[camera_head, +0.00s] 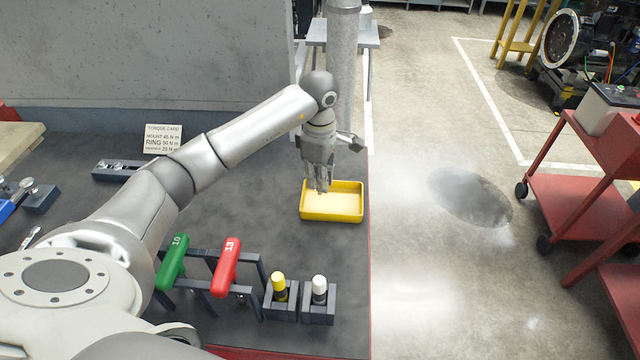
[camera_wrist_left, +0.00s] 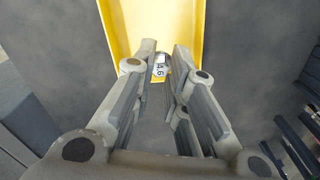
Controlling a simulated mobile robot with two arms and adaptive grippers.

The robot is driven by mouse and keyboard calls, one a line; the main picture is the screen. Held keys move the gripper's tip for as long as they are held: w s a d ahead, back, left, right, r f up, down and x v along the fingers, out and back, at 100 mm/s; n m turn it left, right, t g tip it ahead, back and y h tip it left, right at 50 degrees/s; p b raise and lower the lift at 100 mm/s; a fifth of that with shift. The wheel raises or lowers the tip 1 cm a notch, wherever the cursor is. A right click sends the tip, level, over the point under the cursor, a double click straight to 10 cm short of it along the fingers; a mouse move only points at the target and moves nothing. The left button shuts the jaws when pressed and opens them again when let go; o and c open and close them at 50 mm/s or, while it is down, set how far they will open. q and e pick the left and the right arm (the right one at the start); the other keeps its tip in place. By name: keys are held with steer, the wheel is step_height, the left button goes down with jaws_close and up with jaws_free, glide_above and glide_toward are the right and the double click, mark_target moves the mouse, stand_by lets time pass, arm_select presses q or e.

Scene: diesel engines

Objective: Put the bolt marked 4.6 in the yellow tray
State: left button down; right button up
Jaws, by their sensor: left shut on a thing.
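The yellow tray (camera_head: 345,217) lies near the right edge of the dark bench. Its yellow inside also shows at the top of the left wrist view (camera_wrist_left: 155,18). My left gripper (camera_head: 322,188) points down over the tray's left part. In the left wrist view its fingers are shut on the bolt marked 4.6 (camera_wrist_left: 160,69), whose head shows between the fingertips. The bolt appears over the tray's near edge there; its shank is hidden, and I cannot tell how high it is. The bolt cannot be made out in the head view. My right gripper is not in view.
A green handle marked 10 (camera_head: 173,262) and a red handle marked 13 (camera_head: 225,266) rest on a dark rack. Yellow-topped (camera_head: 280,288) and white-topped (camera_head: 319,290) pieces stand in blocks nearby. A torque card (camera_head: 163,138) stands farther back. The bench is clear around the tray.

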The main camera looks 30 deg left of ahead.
arm_select(q)
steer(key=shift+w+f, duration=0.15)
steer(key=shift+f, duration=0.1)
step_height(320, 180, down, 2)
steer(key=shift+p, duration=0.8)
steer(key=shift+f, duration=0.7)
steer(key=c, duration=1.5)
jaws_free()
steer(key=shift+o, duration=0.2)
